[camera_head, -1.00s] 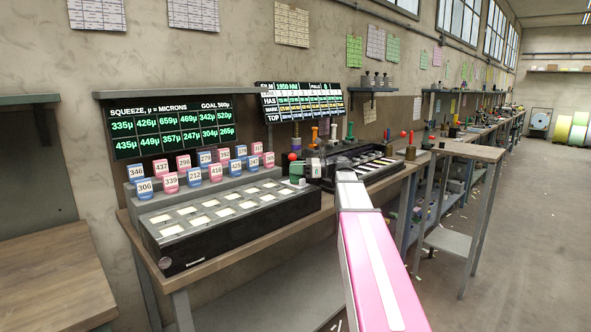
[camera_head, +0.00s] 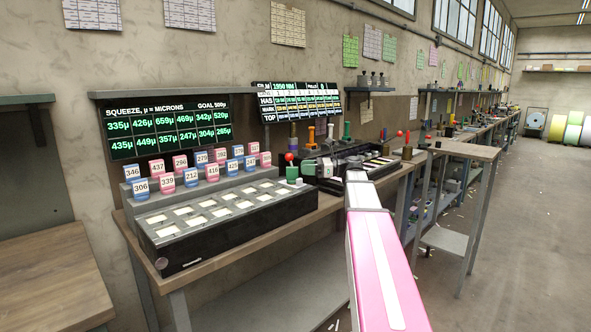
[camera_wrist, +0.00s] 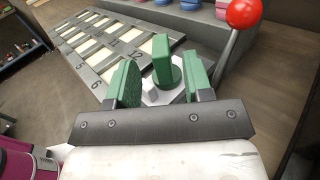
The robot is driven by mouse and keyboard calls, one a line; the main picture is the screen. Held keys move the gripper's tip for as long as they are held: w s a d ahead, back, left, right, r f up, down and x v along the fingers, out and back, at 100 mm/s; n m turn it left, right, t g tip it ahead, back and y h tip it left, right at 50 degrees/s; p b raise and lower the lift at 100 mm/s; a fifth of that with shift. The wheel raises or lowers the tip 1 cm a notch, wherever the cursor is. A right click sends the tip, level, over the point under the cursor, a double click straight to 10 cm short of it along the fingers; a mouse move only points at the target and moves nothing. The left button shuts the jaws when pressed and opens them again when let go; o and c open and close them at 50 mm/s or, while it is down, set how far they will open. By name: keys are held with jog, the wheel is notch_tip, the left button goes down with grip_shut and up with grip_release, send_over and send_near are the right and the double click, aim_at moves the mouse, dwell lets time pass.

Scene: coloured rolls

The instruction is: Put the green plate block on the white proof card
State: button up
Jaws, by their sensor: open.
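In the wrist view a green block (camera_wrist: 162,58), an upright plate on a rounded green base, stands between the two green finger pads of my gripper (camera_wrist: 161,76). My gripper is open, with a gap showing on both sides of the block. Under the block is a small pale grey-white piece (camera_wrist: 151,91), partly hidden by the block and fingers; I cannot tell whether it is the proof card. In the head view a small green piece (camera_head: 291,173) shows below a red knob, beside my gripper (camera_head: 312,168), whose fingers are too small to make out.
A lever with a red ball (camera_wrist: 243,13) rises close to the right finger. A black tray (camera_head: 163,262) with several white-lit windows lies left, with numbered pink and blue blocks on a step behind it. A black rack (camera_head: 383,172) stands to the right.

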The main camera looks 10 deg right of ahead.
jog(key=s+d, duration=0.1)
jog(key=d, duration=0.5)
jog(key=shift+s+d, duration=0.15)
jog(key=shift+d, duration=0.1)
